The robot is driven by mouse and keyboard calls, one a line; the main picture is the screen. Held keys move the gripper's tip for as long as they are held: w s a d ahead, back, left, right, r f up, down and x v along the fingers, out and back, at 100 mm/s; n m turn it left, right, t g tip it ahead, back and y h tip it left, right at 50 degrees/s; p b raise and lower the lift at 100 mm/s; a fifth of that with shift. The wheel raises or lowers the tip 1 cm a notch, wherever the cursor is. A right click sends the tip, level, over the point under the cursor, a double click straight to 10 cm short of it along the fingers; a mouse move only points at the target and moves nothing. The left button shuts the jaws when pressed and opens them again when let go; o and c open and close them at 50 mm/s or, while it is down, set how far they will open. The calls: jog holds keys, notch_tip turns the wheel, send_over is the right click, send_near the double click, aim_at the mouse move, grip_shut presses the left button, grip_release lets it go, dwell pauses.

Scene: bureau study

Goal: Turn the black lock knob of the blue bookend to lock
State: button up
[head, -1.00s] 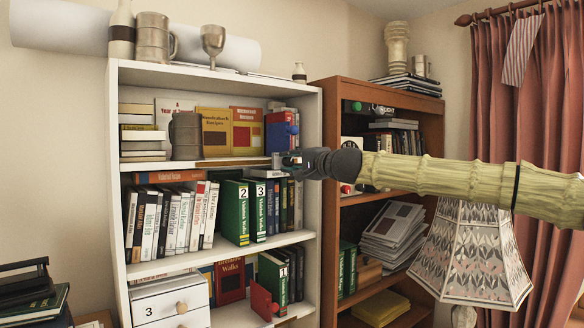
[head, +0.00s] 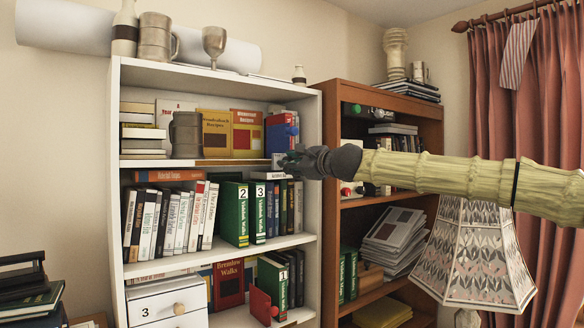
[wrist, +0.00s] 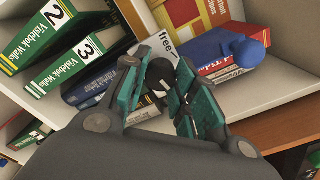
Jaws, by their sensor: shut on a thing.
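The blue bookend (head: 281,132) stands at the right end of the white bookcase's upper shelf; its blue side and round blue knob also show in the wrist view (wrist: 212,48). My gripper (head: 284,161) is at the shelf's front edge, just below the bookend. In the wrist view my gripper (wrist: 161,88) has its teal fingers closed around the small black lock knob (wrist: 160,86), which is mostly hidden between them. A white label reading "free" (wrist: 164,43) shows just beyond the fingertips. My fingers hide which way the knob points.
Green binders (head: 234,212) and other books stand on the shelf below my gripper. A grey tankard (head: 185,136) and recipe books stand left on the upper shelf. The brown bookcase (head: 330,205) is close on the right, with a patterned lampshade (head: 475,255) below my arm.

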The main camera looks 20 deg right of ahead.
jog(key=shift+f+m+b, duration=0.1)
jog(key=shift+m+b, duration=0.2)
jog(key=shift+m, duration=0.7)
jog(key=o, duration=1)
jog(key=v, duration=1.2)
jog(key=shift+d, duration=0.1)
